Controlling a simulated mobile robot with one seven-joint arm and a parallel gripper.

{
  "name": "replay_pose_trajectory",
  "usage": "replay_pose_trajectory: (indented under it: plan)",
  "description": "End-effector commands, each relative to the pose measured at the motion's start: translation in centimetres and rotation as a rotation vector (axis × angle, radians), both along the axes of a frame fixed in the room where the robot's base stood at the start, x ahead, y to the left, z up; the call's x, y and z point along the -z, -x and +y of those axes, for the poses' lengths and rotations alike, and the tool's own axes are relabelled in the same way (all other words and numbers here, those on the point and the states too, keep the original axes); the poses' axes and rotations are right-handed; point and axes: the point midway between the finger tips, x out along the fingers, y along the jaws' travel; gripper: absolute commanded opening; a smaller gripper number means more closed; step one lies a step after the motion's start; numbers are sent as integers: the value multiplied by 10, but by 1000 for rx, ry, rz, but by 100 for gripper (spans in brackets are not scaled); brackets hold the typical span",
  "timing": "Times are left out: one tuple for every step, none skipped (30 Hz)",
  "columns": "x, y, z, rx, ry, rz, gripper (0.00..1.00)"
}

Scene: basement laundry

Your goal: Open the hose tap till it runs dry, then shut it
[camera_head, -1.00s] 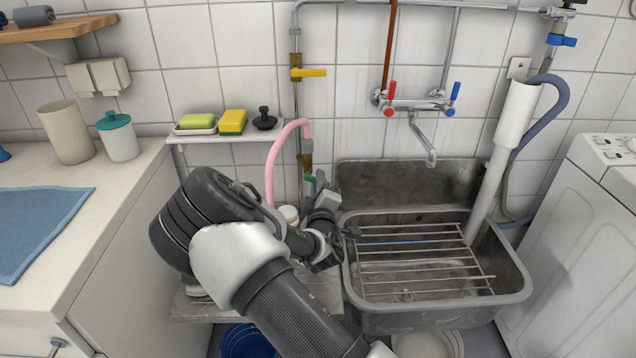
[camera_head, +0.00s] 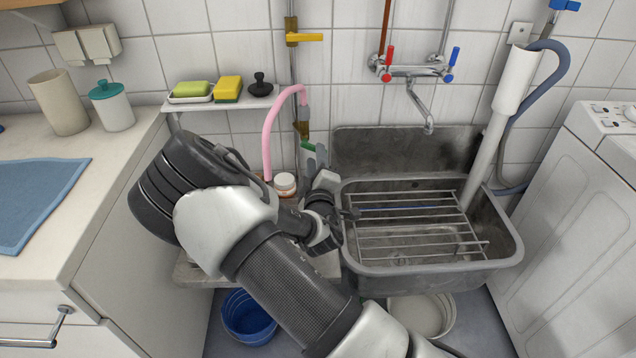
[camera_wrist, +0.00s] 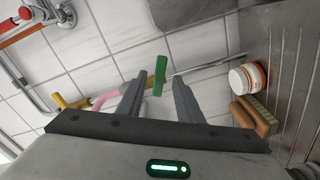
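The hose tap has a green lever (camera_head: 308,146), low on the wall pipe beside the pink hose (camera_head: 268,140). The lever (camera_wrist: 158,75) also shows in the wrist view, between and slightly beyond my fingertips, with gaps on both sides. My gripper (camera_head: 316,158) is open and empty, with its fingers pointing at the lever. The wrist view shows both fingers (camera_wrist: 159,82) apart. The pink hose runs up in a loop and down behind my arm; its lower end is hidden. The tap's body is mostly hidden in the head view. I see no water running.
A grey sink with a wire rack (camera_head: 415,235) stands right of my gripper. A white jar (camera_head: 285,184) and a brush (camera_wrist: 255,115) sit close by. A blue bucket (camera_head: 248,315) and a pale bucket (camera_head: 425,312) stand below. A yellow-handled valve (camera_head: 304,37) is higher on the pipe.

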Motion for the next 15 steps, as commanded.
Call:
replay_pose_trajectory:
  plan:
    - [-2, 14, 0, -1, 3, 4, 33]
    - [-2, 22, 1, -1, 2, 4, 33]
    - [-2, 32, 0, 0, 2, 3, 33]
    - [-2, 39, 0, 0, 3, 4, 33]
    - [-2, 47, 0, -2, 3, 4, 33]
    - [-1, 57, 0, 0, 2, 3, 33]
    - [-1, 64, 0, -1, 2, 4, 33]
    - [-2, 71, 0, -1, 3, 4, 33]
    - [-1, 80, 0, 0, 2, 3, 33]
    - [-1, 86, 0, -1, 2, 4, 33]
    - [-1, 92, 0, -2, 1, 4, 33]
    - [-1, 99, -1, 0, 3, 2, 33]
    - [-1, 104, 0, -1, 3, 2, 33]
    - [0, 108, 0, -1, 2, 3, 33]
    - [0, 113, 0, 0, 2, 3, 33]
